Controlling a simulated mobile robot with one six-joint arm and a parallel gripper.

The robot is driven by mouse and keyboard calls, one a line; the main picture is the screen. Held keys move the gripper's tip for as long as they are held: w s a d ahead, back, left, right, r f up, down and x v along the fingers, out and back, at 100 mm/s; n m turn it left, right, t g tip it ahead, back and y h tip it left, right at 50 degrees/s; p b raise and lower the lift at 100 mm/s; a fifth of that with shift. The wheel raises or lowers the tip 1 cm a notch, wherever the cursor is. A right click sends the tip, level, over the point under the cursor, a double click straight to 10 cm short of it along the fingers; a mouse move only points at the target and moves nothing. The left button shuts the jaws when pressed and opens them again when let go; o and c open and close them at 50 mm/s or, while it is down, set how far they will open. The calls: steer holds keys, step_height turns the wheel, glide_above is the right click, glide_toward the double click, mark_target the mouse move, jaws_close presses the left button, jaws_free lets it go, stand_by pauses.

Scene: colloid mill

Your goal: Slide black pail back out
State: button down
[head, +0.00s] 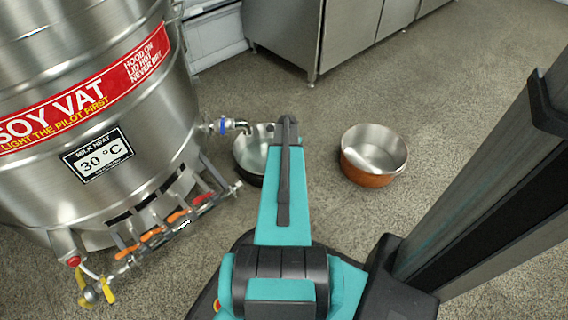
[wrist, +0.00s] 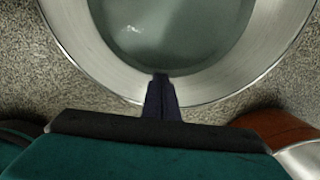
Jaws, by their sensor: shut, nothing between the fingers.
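The black pail (head: 243,158) stands on the floor under the vat's spout, partly hidden behind my arm in the head view. Its outside is dark and its inside is bare metal. In the wrist view a round metal pail (wrist: 90,62) fills the top, with greyish liquid or a shiny bottom inside. My gripper (wrist: 161,78) is shut and empty, its fingertips over the near rim of that pail. I cannot tell whether they touch it. In the head view my arm hides the gripper's fingertips.
The soy vat (head: 90,120) with its tap (head: 228,125) and orange-handled valves (head: 165,222) stands at left. A copper-coloured pan (head: 372,156) sits to the right of the pail; its side shows in the wrist view (wrist: 272,124). Steel cabinets (head: 345,40) stand behind. The floor at right is clear.

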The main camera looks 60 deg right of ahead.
steer(key=s+a+p, duration=0.2)
steer(key=s+a, duration=0.1)
steer(key=s, duration=0.8)
steer(key=s+a+p, duration=0.3)
steer(key=s+a, duration=0.1)
steer(key=s, duration=0.7)
steer(key=s+a+p, duration=0.2)
steer(key=s+a, duration=0.2)
steer(key=s, duration=0.7)
steer(key=w+d+r+p, duration=0.1)
steer(key=w+r+p, duration=0.3)
steer(key=r, duration=0.6)
steer(key=shift+d, duration=0.15)
